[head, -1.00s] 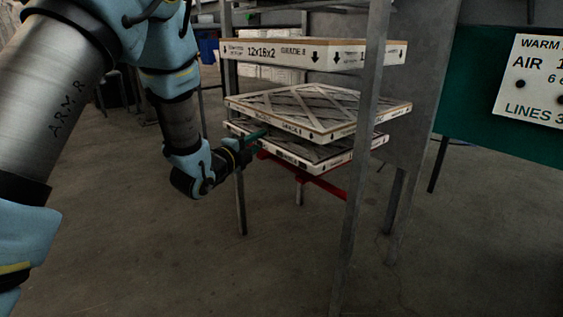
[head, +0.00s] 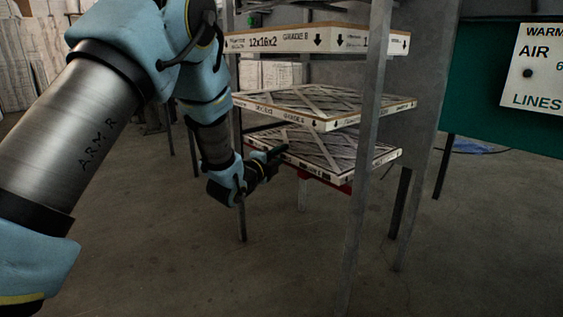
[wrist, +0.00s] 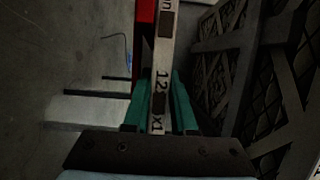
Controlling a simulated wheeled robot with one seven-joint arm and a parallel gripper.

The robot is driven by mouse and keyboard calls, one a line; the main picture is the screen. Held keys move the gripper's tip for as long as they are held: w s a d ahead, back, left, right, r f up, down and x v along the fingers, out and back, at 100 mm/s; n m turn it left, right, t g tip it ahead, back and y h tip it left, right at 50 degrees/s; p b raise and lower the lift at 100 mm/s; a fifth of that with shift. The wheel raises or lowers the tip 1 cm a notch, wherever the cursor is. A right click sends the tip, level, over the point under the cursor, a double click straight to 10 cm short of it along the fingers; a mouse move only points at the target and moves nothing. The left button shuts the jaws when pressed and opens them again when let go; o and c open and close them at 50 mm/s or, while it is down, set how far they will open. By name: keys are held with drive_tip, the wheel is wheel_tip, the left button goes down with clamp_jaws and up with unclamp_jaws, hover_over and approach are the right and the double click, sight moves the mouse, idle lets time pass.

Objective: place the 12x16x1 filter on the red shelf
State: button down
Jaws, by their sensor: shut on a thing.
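My gripper (head: 276,154) is shut on the front-left edge of the lowest filter (head: 325,148), a flat, white-edged filter with a lattice face. In the wrist view the green fingers of my gripper (wrist: 159,110) stand on both sides of the filter's edge (wrist: 162,60), whose label partly reads "12" and "x1". The red shelf (head: 340,187) shows as a strip directly beneath the filter in the head view. Its red end also shows beside the filter edge in the wrist view (wrist: 146,11). Whether the filter's whole underside touches the shelf cannot be told.
A lattice-faced filter (head: 325,102) lies just above the held one, with a small gap. A thicker 12x16x2 filter (head: 310,40) is on top. A grey rack post (head: 366,130) stands in front at the right. Open floor (head: 150,260) lies below.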

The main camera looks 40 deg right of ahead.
drive_tip(key=shift+f, duration=0.15)
drive_tip(key=c, duration=0.7)
unclamp_jaws()
